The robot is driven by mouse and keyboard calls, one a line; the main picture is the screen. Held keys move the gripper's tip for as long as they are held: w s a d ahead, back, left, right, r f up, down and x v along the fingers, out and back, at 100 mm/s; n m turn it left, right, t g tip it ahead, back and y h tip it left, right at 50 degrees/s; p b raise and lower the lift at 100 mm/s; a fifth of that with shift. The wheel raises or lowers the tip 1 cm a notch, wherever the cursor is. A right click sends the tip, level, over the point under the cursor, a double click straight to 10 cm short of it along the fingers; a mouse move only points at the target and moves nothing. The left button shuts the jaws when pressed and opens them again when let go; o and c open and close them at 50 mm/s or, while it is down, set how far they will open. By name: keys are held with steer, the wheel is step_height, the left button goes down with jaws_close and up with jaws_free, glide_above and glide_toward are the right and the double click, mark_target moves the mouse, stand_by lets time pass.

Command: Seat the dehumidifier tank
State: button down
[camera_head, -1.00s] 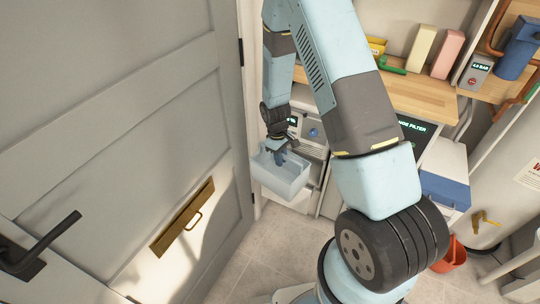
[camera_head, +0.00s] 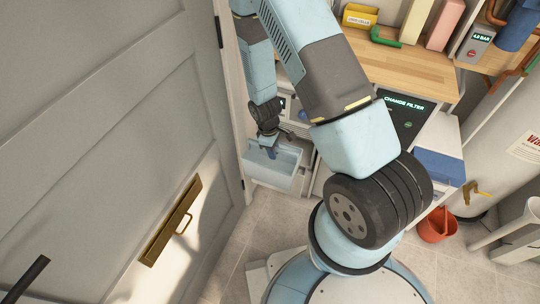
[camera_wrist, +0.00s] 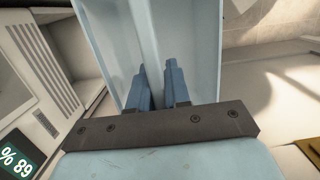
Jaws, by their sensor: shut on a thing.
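The tank (camera_head: 277,175), a pale blue open-topped box, hangs low between the door and the appliances. My gripper (camera_head: 271,153) points down into it and is shut on it. In the wrist view, the blue fingers (camera_wrist: 164,86) lie on either side of a pale ridge of the tank (camera_wrist: 192,30). The white dehumidifier (camera_head: 302,130) stands just behind the tank, partly hidden by my arm. In the wrist view, its vented body (camera_wrist: 48,75) and a display reading 89 % are at the left.
The grey door (camera_head: 100,130) with a brass letter plate (camera_head: 172,222) is close on the left. A wooden counter (camera_head: 405,70) runs above a dark machine reading "CHANGE FILTER" (camera_head: 403,115). A red bucket (camera_head: 437,228) stands on the floor to the right.

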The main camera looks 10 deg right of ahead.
steer(key=w+d, duration=0.7)
steer(key=w, duration=0.3)
steer(key=shift+w+d, duration=0.35)
stand_by(0.3)
steer(key=shift+s+r, duration=0.1)
steer(key=shift+r, duration=0.05)
stand_by(0.7)
steer(key=shift+f, duration=0.2)
stand_by(0.5)
